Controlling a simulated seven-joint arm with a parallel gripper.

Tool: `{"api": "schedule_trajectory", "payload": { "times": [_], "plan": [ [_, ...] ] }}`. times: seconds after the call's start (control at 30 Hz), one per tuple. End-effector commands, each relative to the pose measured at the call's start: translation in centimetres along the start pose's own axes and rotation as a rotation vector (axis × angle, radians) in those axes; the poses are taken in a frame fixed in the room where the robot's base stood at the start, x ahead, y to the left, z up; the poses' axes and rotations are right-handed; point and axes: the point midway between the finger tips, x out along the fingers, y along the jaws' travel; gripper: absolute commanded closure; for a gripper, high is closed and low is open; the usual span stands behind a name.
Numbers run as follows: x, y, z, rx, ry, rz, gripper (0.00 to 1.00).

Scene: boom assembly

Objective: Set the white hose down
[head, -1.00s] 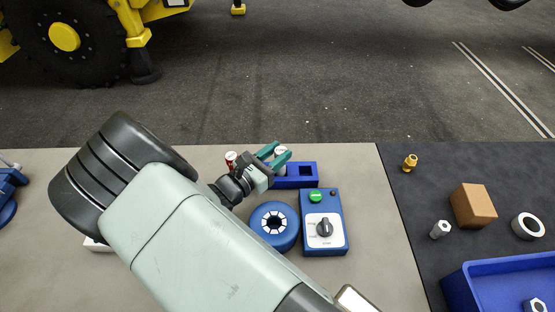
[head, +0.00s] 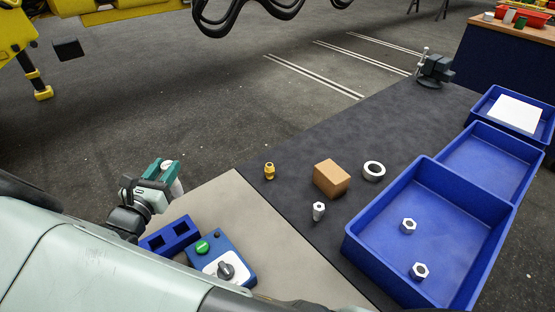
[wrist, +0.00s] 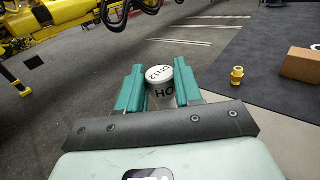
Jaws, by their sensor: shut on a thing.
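The white hose (head: 176,187) is a short white cylinder held between the teal fingers of my gripper (head: 164,174), at the left of the head view. The hose appears raised above the bench, near the blue two-hole block (head: 171,237). The hose's lower end is hidden in the wrist view.
A blue control box (head: 222,258) with a green button and knob sits beside the block. A brass fitting (head: 269,171), brown block (head: 332,178), white ring (head: 374,171) and hex piece (head: 318,211) stand on the dark mat (head: 300,160). Blue trays (head: 440,235) are at right.

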Motion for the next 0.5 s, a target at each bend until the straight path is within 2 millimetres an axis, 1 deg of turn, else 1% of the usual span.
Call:
{"api": "schedule_trajectory", "payload": {
  "times": [0.03,0.07,0.1,0.17,0.2,0.27,0.3,0.37,0.4,0.47,0.5],
  "plan": [
    [3.0,-1.3,0.1,0.003,-0.003,-0.031,1.0],
    [4.6,-1.9,0.1,0.005,-0.005,-0.043,1.0],
    [6.6,-2.8,0.1,0.006,-0.005,-0.06,1.0],
    [9.5,-4.3,0.2,0.008,-0.006,-0.083,1.0],
    [11.4,-5.4,0.2,0.008,-0.007,-0.099,1.0],
    [14.1,-7.2,0.2,0.007,-0.007,-0.122,1.0],
    [15.9,-8.5,0.2,0.007,-0.008,-0.138,1.0],
    [18.4,-10.6,0.2,0.006,-0.008,-0.162,1.0],
    [20.0,-12.1,0.3,0.005,-0.008,-0.177,1.0],
    [22.3,-14.4,0.3,0.002,-0.009,-0.2,1.0],
    [23.7,-15.9,0.4,0.0,-0.009,-0.215,1.0]
  ]
}}
